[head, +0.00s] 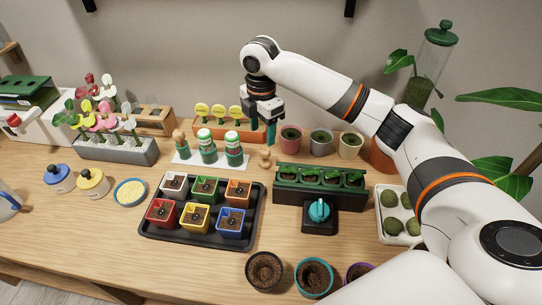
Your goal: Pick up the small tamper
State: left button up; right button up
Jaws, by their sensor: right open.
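A small wooden piece with a rounded top, which looks like the small tamper (265,159), stands on the bench right of the white mat. My right gripper (271,133) points down above and slightly behind the small piece in the picture, with a teal fingertip showing. It is open, holds nothing visible, and appears apart from the wooden piece. My left gripper is not in view.
Green-and-white bottles (207,146) stand on the white mat (215,160). A rack with yellow labels (245,133) stands behind. A dark green planter (290,193) is close at the right. A black tray (195,238) holds several coloured pots in front.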

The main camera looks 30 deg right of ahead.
aim_at(265, 149)
jog(key=f, duration=0.4)
jog(key=shift+a, duration=0.3)
jog(key=shift+s+d+f+p, duration=0.15)
jog(key=shift+f+p, duration=0.1)
jog(key=shift+f, duration=0.75)
jog(key=shift+w+d+f+p, duration=0.15)
jog(key=shift+f+p, duration=0.15)
jog(key=shift+f, duration=0.75)
jog(key=shift+s+d+f+p, duration=0.15)
jog(key=shift+f+p, duration=0.1)
jog(key=shift+f, duration=0.75)
jog(key=c, duration=1.1)
